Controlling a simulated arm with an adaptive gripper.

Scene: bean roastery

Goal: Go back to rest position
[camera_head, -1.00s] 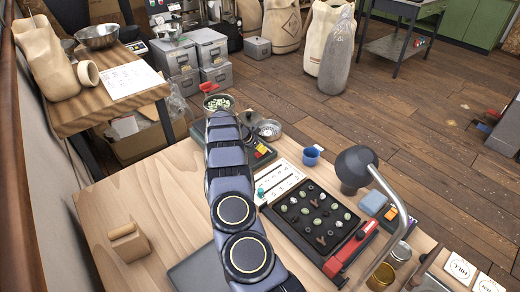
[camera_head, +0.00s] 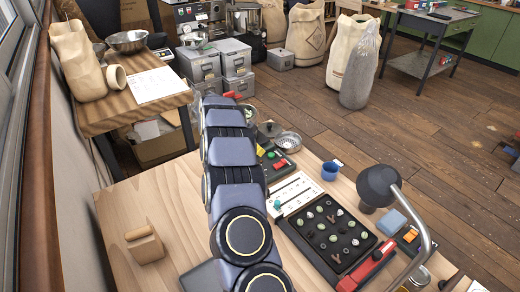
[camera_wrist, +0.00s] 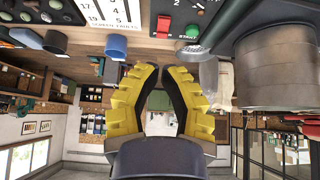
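My gripper (camera_wrist: 160,72) shows in the wrist view with two yellow fingers with dark inner pads. The fingers stand apart with a see-through gap between them, and nothing is held. In the head view my arm reaches from the bottom centre up over the workbench (camera_head: 172,199). The gripper itself is hidden there behind the arm links. In the wrist view a blue cup (camera_wrist: 116,46), a board with a green start button (camera_wrist: 192,31) and a large metal container (camera_wrist: 277,72) appear beyond the fingers.
A black bean tray (camera_head: 331,238), a white card (camera_head: 294,194) and a blue cup (camera_head: 330,171) lie right of my arm. A dark-headed lamp (camera_head: 378,187) stands farther right. A wooden block (camera_head: 145,246) is at left, with bare bench around it.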

